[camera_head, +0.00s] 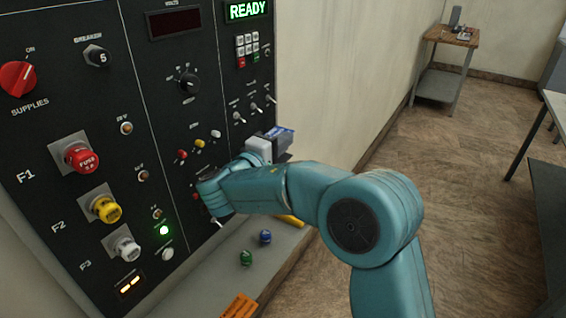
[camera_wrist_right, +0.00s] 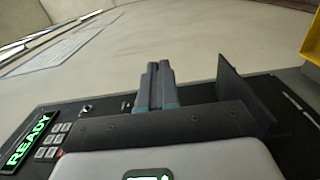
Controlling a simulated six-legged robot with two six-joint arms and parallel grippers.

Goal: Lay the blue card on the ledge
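My right arm reaches across to the panel, and its gripper (camera_head: 281,139) is just off the panel's right edge, above the ledge. A small blue card (camera_head: 284,132) with pale marks shows at its fingertips, apparently between them. In the right wrist view the fingers (camera_wrist_right: 156,85) are close together; the card's face does not show there, and its edge is hard to make out. The grey ledge (camera_head: 207,282) runs along the panel's foot, partly hidden by my right arm. My left gripper is not in view.
On the ledge are a green ball (camera_head: 246,258), a blue ball (camera_head: 265,237), an orange card (camera_head: 238,306) and a yellow piece (camera_head: 290,220) partly behind my arm. The black panel (camera_head: 110,130) carries knobs, fuses and switches. A dark upright plate (camera_wrist_right: 246,95) stands beside the fingers.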

